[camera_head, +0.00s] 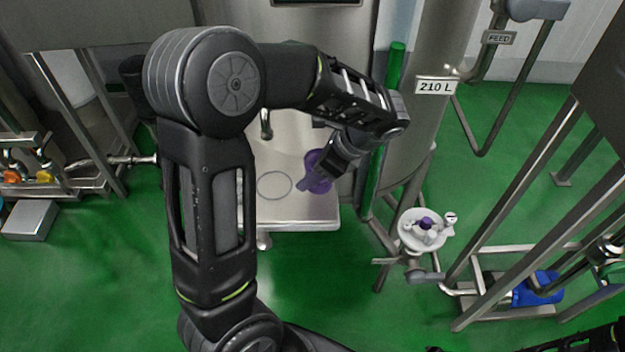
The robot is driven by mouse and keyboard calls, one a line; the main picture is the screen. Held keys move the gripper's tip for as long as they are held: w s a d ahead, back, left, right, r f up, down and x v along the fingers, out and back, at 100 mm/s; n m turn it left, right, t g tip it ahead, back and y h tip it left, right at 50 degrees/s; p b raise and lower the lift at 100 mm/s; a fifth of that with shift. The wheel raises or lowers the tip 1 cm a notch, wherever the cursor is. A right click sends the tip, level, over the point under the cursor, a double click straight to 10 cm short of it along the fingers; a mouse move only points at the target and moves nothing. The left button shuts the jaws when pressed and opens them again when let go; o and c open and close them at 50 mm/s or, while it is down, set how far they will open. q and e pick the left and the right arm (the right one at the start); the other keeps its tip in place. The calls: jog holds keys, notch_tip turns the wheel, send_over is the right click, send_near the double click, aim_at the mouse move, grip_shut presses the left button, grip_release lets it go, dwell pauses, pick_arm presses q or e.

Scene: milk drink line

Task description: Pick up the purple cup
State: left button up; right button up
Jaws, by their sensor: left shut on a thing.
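The purple cup (316,162) is at the right part of a steel shelf (290,212). My left gripper (318,177) comes down over it from the upper right and is shut on it. The gripper and wrist hide much of the cup. I cannot tell whether its base touches the shelf. My right gripper does not show.
A thin ring mark (274,185) lies on the shelf left of the cup, below a spout (266,125). A green post (392,80) and a tank marked 210 L (435,87) stand close on the right. A round white holder (421,243) stands lower right.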

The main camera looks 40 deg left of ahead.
aim_at(307, 158)
pick_arm(q)
notch_tip(307, 158, up, 6)
jog(key=shift+f, duration=0.2)
